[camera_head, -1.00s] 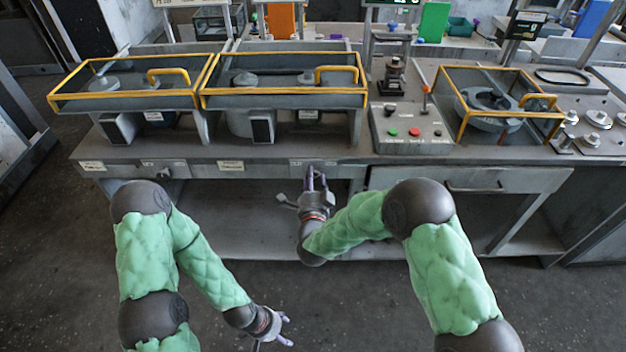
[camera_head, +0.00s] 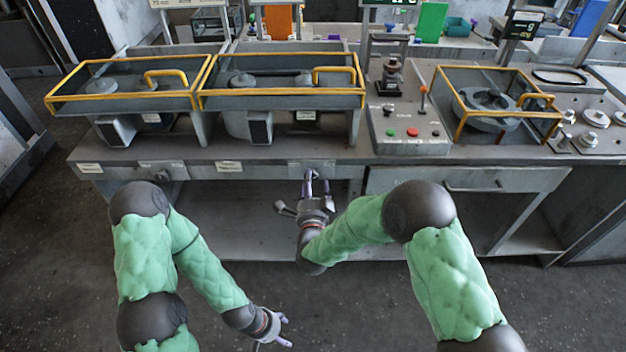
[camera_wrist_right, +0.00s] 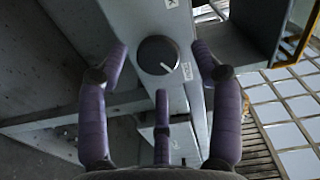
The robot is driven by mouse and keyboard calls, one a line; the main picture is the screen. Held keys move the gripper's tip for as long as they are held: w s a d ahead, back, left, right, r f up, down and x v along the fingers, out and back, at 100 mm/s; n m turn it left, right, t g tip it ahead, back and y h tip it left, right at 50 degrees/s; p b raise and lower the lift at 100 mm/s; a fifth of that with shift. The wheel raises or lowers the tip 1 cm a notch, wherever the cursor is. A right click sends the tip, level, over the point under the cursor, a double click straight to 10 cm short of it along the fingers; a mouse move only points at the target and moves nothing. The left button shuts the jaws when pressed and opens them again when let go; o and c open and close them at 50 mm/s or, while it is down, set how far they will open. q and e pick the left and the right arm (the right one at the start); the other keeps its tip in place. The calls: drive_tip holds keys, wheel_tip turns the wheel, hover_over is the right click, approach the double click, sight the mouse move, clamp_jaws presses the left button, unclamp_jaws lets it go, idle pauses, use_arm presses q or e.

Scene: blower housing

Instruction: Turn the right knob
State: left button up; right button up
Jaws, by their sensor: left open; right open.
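The right knob (camera_wrist_right: 158,55) is a round dark dial with a white pointer mark towards its lower right. It sits on the grey front panel of the bench, beside a small white label. My right gripper (camera_wrist_right: 161,72) is open around it in the right wrist view, with a purple finger on each side and one below, apart from the knob. In the head view my right gripper (camera_head: 313,180) is at the bench front and mostly hides the knob. My left gripper (camera_head: 284,330) is open and empty, low over the floor.
Another knob (camera_head: 164,175) is on the front panel further left. Yellow-framed covers (camera_head: 285,92) stand on the bench above. A control box with buttons (camera_head: 413,132) is to the right, above a drawer (camera_head: 470,183). The floor before the bench is clear.

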drive_tip(key=s, duration=0.9)
drive_tip(key=shift+s, duration=0.4)
drive_tip(key=s+d+f+n+g+y+p, duration=0.1)
drive_tip(key=s+d+f+n+g+p, duration=0.2)
drive_tip(key=f, duration=0.5)
drive_tip(key=s+d+f+n+g+y+p, duration=0.1)
drive_tip(key=d+f+n+g, duration=0.25)
drive_tip(key=f+g, duration=0.35)
drive_tip(key=s+d+f+n+g+y+p, duration=0.1)
drive_tip(key=s+f+n+g, duration=0.2)
drive_tip(key=s, duration=0.6)
drive_tip(key=s+d+f+n+g+y+p, duration=0.1)
drive_tip(key=s+d+f+n+g+p, duration=0.1)
drive_tip(key=s, duration=0.7)
wheel_tip(320, 180, down, 3)
drive_tip(key=n+g, duration=0.1)
drive_tip(key=g, duration=0.1)
drive_tip(key=shift+r+g, duration=0.15)
drive_tip(key=shift+g, duration=0.15)
